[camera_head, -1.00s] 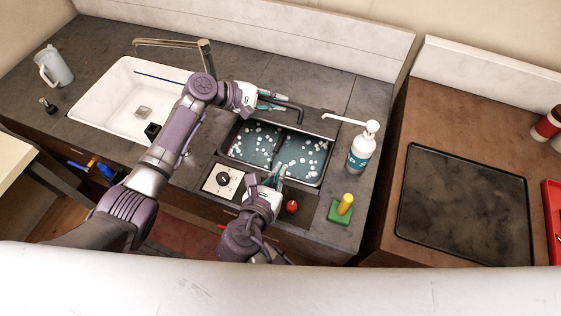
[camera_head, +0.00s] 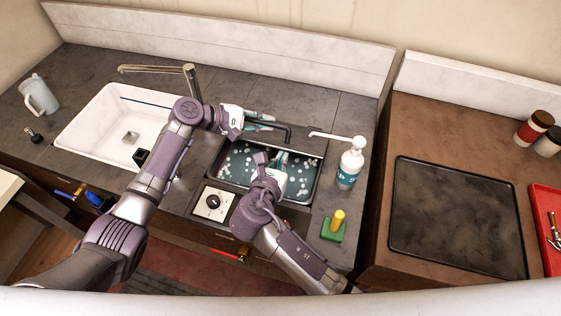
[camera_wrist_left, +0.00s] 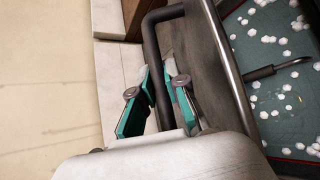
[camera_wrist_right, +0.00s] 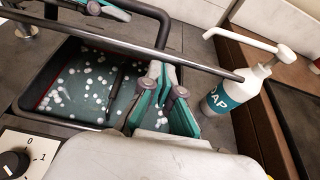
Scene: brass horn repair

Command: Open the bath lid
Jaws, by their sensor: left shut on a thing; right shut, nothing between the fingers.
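The bath (camera_head: 302,196) is a dark-rimmed basin of teal liquid with white floating specks, open to view from above. A dark panel, apparently its lid (camera_head: 312,143), stands along its back edge with a black bar handle (camera_head: 287,130). My left gripper (camera_head: 274,124) is shut on this bar; the left wrist view shows the fingers (camera_wrist_left: 160,97) on either side of it. My right gripper (camera_head: 272,158) is shut and empty over the bath, in front of the panel. Its closed fingers (camera_wrist_right: 163,95) also show in the right wrist view. My right arm hides part of the bath's front.
A soap pump bottle (camera_head: 350,165) stands right of the bath, its spout pointing toward the panel. A dial plate (camera_head: 213,203) and a green block with a yellow knob (camera_head: 334,226) sit at the front. A white sink (camera_head: 90,125) lies left.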

